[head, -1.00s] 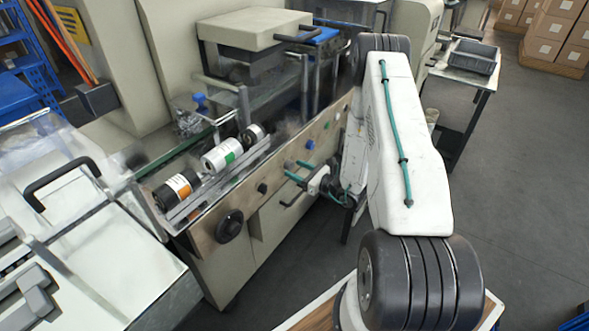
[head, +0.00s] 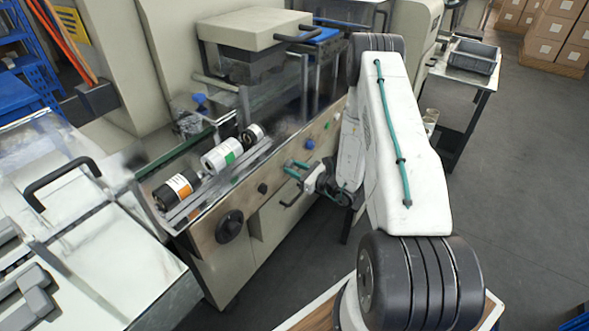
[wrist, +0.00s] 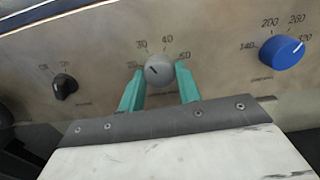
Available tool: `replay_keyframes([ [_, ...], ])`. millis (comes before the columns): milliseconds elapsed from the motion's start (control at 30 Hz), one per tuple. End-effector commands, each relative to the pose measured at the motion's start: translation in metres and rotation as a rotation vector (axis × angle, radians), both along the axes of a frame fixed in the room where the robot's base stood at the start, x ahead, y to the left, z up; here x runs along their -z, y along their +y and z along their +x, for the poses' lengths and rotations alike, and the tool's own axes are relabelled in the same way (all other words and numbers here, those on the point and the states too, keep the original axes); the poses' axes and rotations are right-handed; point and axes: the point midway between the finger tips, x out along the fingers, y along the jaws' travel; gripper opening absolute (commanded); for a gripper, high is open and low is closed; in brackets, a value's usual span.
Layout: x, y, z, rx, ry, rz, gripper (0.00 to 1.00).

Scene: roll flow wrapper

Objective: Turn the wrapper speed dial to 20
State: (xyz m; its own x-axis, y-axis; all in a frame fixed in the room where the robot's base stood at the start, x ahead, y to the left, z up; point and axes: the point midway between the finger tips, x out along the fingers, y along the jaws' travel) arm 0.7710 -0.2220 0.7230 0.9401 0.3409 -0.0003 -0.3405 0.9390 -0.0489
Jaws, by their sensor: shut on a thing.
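The grey dial (wrist: 159,68) sits on the metal front panel in the wrist view. In the head view my gripper (head: 288,167) reaches the machine's front panel from the right; the grey dial cannot be made out there.
A blue dial (wrist: 282,51) with a larger-number scale is right of the grey one in the wrist view, and a small black knob (wrist: 65,86) is left. In the head view, a large black handwheel (head: 230,226) and a dark door handle (head: 290,200) stand out nearby.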

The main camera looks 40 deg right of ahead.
Motion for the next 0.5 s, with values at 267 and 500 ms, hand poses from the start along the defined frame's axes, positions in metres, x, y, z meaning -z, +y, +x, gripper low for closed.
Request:
replay_keyframes([
  [267,-0.0001,0.0002,-0.0001,-0.001,-0.061,-0.167,0.11],
  [500,-0.0002,-0.0001,-0.0001,-0.002,-0.135,-0.373,0.11],
])
